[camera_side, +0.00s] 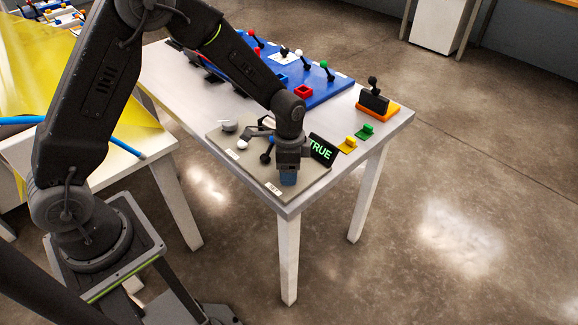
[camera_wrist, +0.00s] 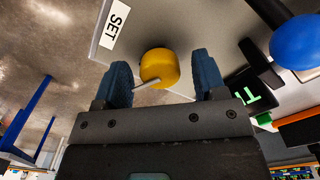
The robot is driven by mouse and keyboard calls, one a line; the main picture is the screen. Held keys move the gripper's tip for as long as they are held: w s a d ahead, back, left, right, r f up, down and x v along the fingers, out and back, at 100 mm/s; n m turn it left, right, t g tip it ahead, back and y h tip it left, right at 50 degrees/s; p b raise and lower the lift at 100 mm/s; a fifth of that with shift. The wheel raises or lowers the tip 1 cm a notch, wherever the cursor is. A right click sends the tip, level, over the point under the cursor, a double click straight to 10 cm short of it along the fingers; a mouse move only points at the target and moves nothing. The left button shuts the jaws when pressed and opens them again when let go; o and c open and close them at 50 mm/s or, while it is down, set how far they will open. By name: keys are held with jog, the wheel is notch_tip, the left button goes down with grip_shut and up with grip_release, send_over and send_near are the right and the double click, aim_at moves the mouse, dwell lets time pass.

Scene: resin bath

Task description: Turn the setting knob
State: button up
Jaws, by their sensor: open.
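The setting knob (camera_wrist: 160,68) is a yellow round knob beside a white label reading SET (camera_wrist: 114,24), seen in the wrist view. A thin pale line crosses the panel at its base. My gripper (camera_wrist: 161,72) is open, its two blue fingers on either side of the knob with a small gap showing on each. In the side view my gripper (camera_side: 288,178) points down at the near corner of the grey panel (camera_side: 240,166) and hides the knob. How far the fingertips reach down beside the knob is hard to tell.
A black display (camera_side: 323,150) reading TRUE stands close to the right of my gripper. A lever with a blue ball (camera_wrist: 297,42) is nearby. Yellow and green blocks (camera_side: 357,137) lie beyond, and a blue board (camera_side: 325,88) with levers is farther back. The table's edge is close.

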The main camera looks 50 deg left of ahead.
notch_tip(320, 180, up, 14)
dwell(0.6)
jog(key=s+a+r+n+t, duration=0.2)
jog(key=s+r+n+t, duration=0.15)
jog(key=s+r, duration=0.6)
jog(key=s+a+r+n+t, duration=0.1)
jog(key=s+n, duration=0.4)
jog(key=s, duration=0.7)
jog(key=shift+n+t, duration=0.35)
jog(key=shift+t, duration=0.2)
jog(key=shift+r, duration=0.1)
dwell(2.2)
